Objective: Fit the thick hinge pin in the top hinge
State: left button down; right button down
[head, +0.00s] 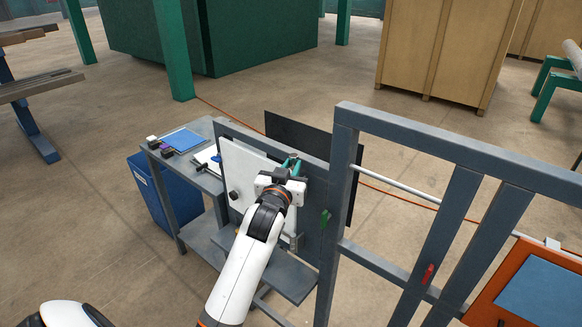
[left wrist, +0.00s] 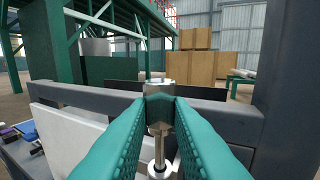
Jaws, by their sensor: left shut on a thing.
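My left gripper (head: 291,164) is at the upper right corner of the white door panel (head: 250,178), beside the grey frame. In the left wrist view its teal fingers (left wrist: 160,112) are shut on a metal hinge pin (left wrist: 153,88). The pin's wide head shows above the fingertips. A thinner metal shaft (left wrist: 158,148) shows below them, upright, over a bright round ring (left wrist: 159,169) that looks like part of the top hinge. I cannot tell whether the shaft is inside the ring. In the head view my gripper hides the top hinge. My right gripper is not in view.
A grey bench (head: 205,178) with a blue tray (head: 182,140) and small parts stands left of the panel. A grey post (head: 340,190) rises close to the right of my left gripper. A dark panel (head: 290,130) stands behind. A blue bin (head: 172,195) is below the bench.

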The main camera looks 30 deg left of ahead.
pick_arm(q)
jog(key=shift+f+b, duration=1.1)
jog(key=shift+f, duration=0.65)
jog(key=c, duration=1.2)
grip_release()
jog(key=shift+c, duration=0.2)
jog(key=b+v, duration=0.2)
jog(key=v, duration=1)
jog(key=shift+b, duration=0.4)
